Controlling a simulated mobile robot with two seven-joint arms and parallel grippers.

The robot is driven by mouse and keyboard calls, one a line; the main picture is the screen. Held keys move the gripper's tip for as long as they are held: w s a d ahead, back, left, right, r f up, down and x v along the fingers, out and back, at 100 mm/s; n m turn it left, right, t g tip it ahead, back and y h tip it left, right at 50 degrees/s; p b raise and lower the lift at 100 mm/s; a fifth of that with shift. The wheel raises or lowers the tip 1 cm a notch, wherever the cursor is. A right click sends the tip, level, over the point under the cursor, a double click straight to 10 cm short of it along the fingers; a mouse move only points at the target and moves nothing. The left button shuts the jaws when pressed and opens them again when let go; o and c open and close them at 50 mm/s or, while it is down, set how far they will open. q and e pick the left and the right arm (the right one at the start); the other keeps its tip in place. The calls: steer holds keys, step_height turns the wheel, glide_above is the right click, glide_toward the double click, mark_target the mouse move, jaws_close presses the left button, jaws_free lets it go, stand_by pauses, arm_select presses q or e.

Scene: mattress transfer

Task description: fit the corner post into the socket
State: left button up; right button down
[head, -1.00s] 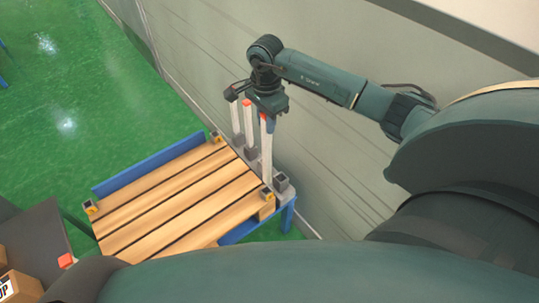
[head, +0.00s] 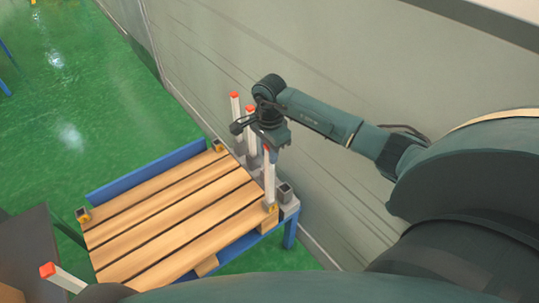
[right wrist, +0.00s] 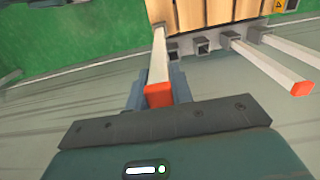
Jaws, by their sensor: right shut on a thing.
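My right gripper (head: 267,146) is shut on a white corner post (head: 270,182) with a red top; the post also shows in the right wrist view (right wrist: 159,62). The post is about upright, its lower end at the yellow socket (head: 271,207) on the pallet's near right corner. I cannot tell how deep it sits. Other yellow sockets show at the far left corner (head: 83,214) and far right corner (head: 218,146). Another white post (head: 68,279) shows at bottom left, its base hidden. My left gripper is not in view.
Two white posts stand in a grey rack beside the pallet; they show in the right wrist view (right wrist: 280,68). An empty grey holder (head: 285,193) is next to the held post. The slatted wooden pallet (head: 165,205) is bare. A wall (head: 350,200) runs close behind the rack.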

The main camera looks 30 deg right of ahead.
steer(key=shift+r, duration=0.2)
steer(key=shift+f, duration=0.15)
steer(key=c, duration=1.2)
jaws_free()
steer(key=shift+c, duration=0.2)
